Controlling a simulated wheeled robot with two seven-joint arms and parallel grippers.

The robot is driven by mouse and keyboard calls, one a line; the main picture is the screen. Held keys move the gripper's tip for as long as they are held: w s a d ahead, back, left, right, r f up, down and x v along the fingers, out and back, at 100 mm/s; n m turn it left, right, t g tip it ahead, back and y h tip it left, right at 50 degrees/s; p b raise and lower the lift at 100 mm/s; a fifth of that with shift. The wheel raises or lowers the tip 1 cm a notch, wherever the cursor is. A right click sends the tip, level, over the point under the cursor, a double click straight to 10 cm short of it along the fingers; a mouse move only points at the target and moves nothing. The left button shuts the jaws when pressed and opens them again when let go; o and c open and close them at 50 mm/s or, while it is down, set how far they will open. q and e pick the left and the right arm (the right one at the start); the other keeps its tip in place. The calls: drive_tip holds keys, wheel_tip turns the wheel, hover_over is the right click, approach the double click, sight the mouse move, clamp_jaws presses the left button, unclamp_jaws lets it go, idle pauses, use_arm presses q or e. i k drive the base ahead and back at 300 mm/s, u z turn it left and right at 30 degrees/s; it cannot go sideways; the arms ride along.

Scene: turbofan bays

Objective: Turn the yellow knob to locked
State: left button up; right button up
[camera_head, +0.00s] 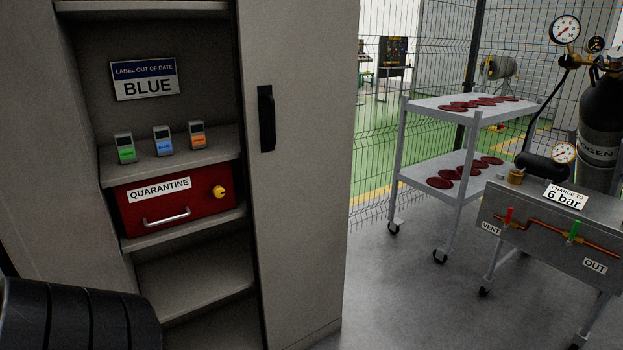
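The yellow knob (218,192) sits on the right side of the front of a red box (132,214) with a QUARANTINE label (158,190). The box stands on a shelf inside the grey cabinet and has a silver handle (167,217) below the label. The knob is small in this view, and I cannot tell which way it points. Neither of my grippers shows. A dark ribbed shape at the lower left corner may be part of my arm.
The cabinet door (300,200) with a black handle (266,118) stands right of the open shelves. Green, blue and orange tagged devices stand on the shelf above the box. A trolley (399,150) with red discs and a pipe bench (540,235) stand right. Grey floor (400,300) between is clear.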

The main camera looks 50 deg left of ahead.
sight(218, 192)
drive_tip(key=u, duration=0.25)
drive_tip(key=i, duration=1.45)
drive_tip(key=u, duration=0.8)
